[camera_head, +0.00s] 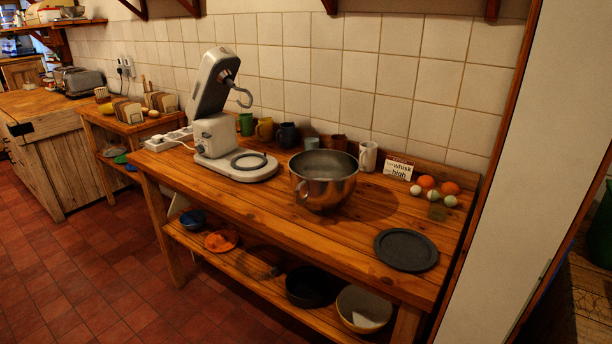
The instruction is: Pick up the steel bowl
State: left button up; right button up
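The steel bowl (324,186) stands upright on the wooden counter (347,240), to the right of a white stand mixer (217,128). It is shiny, with a handle on its front left side, and I cannot make out its contents. The mixer's head is tilted up, with a hook hanging from it above the base. Neither of my grippers shows in the head view.
Several mugs (368,156) line the wall behind the bowl. A dark round plate (406,250) lies at the front right. A small card (399,168), eggs and orange fruit (427,182) sit at the back right. Bowls and plates fill the lower shelf (262,281).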

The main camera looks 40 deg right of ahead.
aim_at(323, 181)
jog(key=i+z, duration=0.4)
jog(key=i+j+z, duration=0.25)
jog(key=z, duration=0.2)
jog(key=i+j+z, duration=0.25)
jog(key=z, duration=0.15)
jog(key=i+j+z, duration=0.4)
jog(key=k, duration=0.1)
